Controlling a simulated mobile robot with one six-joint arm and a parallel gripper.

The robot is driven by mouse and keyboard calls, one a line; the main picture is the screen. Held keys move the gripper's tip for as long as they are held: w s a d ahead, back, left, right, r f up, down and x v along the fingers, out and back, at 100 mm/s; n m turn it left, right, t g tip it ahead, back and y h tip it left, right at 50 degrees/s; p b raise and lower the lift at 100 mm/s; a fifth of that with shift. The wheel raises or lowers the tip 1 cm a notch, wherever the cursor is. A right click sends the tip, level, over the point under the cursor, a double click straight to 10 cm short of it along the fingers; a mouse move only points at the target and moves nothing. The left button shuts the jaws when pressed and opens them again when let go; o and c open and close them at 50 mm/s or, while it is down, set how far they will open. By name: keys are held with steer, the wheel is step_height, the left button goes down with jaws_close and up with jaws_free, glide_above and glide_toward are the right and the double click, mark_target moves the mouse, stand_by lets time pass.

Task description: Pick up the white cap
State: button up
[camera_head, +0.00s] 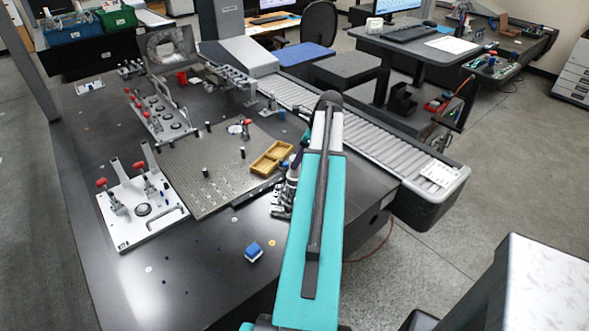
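A small white round piece (235,129) lies on the perforated metal plate (215,190), near its back edge; it may be the white cap, but it is too small to be sure. My teal arm reaches forward over the right side of the dark table. The end of the arm, with my gripper (281,207), is low at the right edge of the plate, in front of and to the right of the white piece and well apart from it. The arm partly hides the gripper, and its fingers are too small to read.
A yellow divided tray (271,157) sits close to my gripper on the plate. A white clamp fixture (140,209) is at left. A blue-and-white block (253,252) lies in front. A roller conveyor (375,143) runs behind.

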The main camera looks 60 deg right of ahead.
steer(key=shift+f, duration=0.15)
steer(key=shift+p+x, duration=1.2)
steer(key=shift+x, duration=1.3)
steer(key=c, duration=1.1)
steer(key=shift+r+b, duration=0.95)
steer(key=shift+r, duration=0.7)
steer(key=s+b, duration=0.1)
steer(key=s, duration=0.4)
steer(key=s+r+b, duration=0.1)
steer(key=s+b, duration=0.1)
steer(key=s, duration=0.3)
steer(key=s+b, duration=0.1)
steer(key=s, duration=0.5)
steer(key=shift+d+r, duration=0.35)
